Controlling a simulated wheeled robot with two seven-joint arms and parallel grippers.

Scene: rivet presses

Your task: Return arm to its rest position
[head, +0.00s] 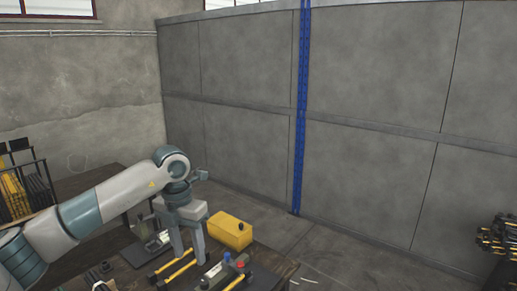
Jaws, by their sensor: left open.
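My left arm (110,197) reaches in from the left, over a dark table. My left gripper (190,254) hangs down at its end with two grey fingers apart. It looks empty. My right gripper does not show.
On the table (120,270) are yellow-and-black bars (176,268) and a grey unit (219,274) with red and blue knobs. A rack (22,190) with yellow and black parts stands at left. Black-and-yellow items (497,236) are at the right edge. A grey panel wall (235,110) stands behind.

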